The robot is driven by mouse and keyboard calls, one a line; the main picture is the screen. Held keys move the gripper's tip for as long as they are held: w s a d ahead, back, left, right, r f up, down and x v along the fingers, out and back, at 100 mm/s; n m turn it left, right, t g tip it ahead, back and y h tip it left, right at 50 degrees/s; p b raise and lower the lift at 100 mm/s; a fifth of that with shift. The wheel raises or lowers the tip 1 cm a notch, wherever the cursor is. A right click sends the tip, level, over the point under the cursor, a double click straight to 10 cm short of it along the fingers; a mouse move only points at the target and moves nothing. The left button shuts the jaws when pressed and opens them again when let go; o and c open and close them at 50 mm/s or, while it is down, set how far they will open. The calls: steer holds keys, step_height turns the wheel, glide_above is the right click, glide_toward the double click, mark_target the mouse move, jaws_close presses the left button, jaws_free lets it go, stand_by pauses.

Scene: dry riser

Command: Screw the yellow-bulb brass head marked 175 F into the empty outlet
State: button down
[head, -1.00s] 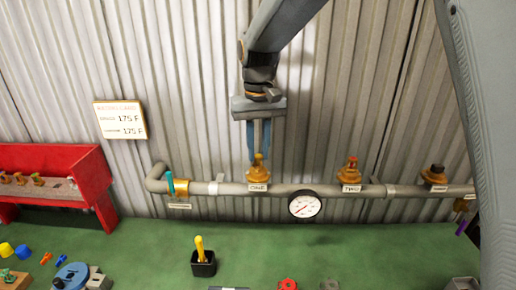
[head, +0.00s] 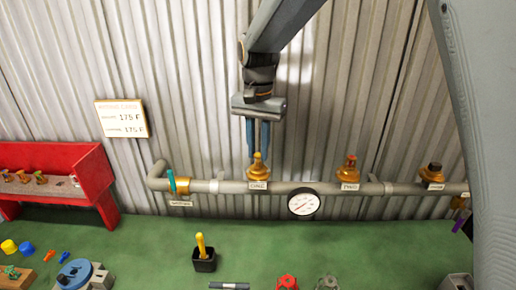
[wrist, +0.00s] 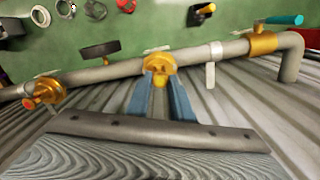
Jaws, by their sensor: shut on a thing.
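My gripper (head: 257,151) points down at the outlet labelled ONE on the grey pipe (head: 235,187). Its blue fingers are shut on a brass head with a yellow bulb (head: 257,158), which stands upright at that outlet. In the wrist view the fingers (wrist: 163,82) straddle the narrow part of the head, with the brass outlet fitting (wrist: 160,60) just beyond. The head's mark is not readable, and I cannot tell how deep its thread sits. Outlet TWO carries a brass head with a red bulb (head: 350,164). The outlet further right carries a dark-topped one (head: 434,169).
A round gauge (head: 303,202) hangs on the pipe between ONE and TWO. A teal-handled valve (head: 172,181) is at left. A red rack (head: 92,170) holds several small heads. A sign (head: 121,118) reads 175 F. A black cup (head: 204,262) stands on the green bench.

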steer(key=m, duration=0.4)
steer(key=shift+w+r, duration=0.1)
steer(key=shift+r, duration=0.05)
steer(key=c, duration=1.5)
jaws_free()
